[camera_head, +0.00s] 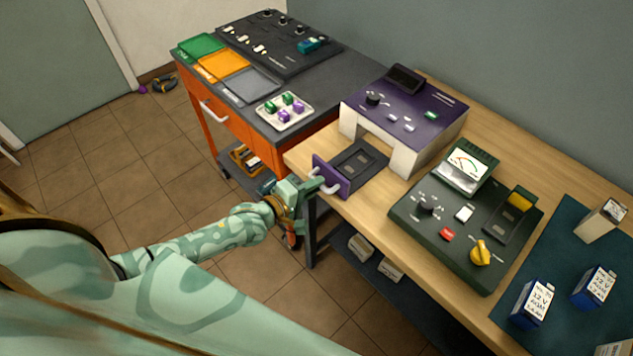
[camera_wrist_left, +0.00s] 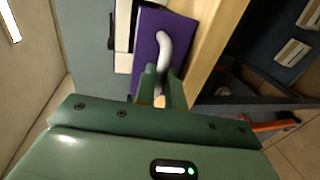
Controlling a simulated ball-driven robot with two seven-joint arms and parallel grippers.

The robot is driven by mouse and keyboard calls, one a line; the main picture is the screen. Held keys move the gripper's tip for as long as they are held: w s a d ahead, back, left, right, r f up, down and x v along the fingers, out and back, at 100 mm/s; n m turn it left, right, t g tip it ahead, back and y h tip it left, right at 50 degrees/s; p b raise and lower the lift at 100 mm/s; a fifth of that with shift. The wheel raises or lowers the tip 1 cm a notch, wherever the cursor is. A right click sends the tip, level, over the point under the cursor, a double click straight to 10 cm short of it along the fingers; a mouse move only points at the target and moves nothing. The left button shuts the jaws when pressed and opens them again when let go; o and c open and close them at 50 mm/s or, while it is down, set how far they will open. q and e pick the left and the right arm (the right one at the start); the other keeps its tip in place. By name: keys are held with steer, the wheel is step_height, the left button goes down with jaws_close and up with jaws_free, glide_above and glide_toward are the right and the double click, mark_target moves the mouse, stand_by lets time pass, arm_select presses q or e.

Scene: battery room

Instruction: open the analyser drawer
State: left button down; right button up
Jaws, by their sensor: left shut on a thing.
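The analyser (camera_head: 405,112) is a purple-topped box with white sides on the wooden bench. Its drawer (camera_head: 358,162) is pulled out toward the bench's left edge, showing a dark tray with slots. The purple drawer front (camera_head: 331,177) carries a pale curved handle; the front (camera_wrist_left: 150,75) and handle (camera_wrist_left: 166,50) also show in the left wrist view. My left gripper (camera_head: 318,183) is at the handle, its fingers (camera_wrist_left: 160,85) shut on it. The contact itself is partly hidden by the fingers. My right gripper is in neither view.
A dark green tester (camera_head: 465,215) with a meter and yellow knob stands right of the drawer. Blue batteries (camera_head: 533,302) stand on a dark mat (camera_head: 565,250). An orange cart (camera_head: 215,125) with a tray of small cells (camera_head: 285,110) stands behind the drawer.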

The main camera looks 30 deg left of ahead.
arm_select(q)
steer(key=c, duration=1.5)
jaws_free()
steer(key=p+v, duration=0.2)
steer(key=v, duration=1.4)
steer(key=shift+s+p, duration=0.15)
steer(key=shift+p, duration=0.15)
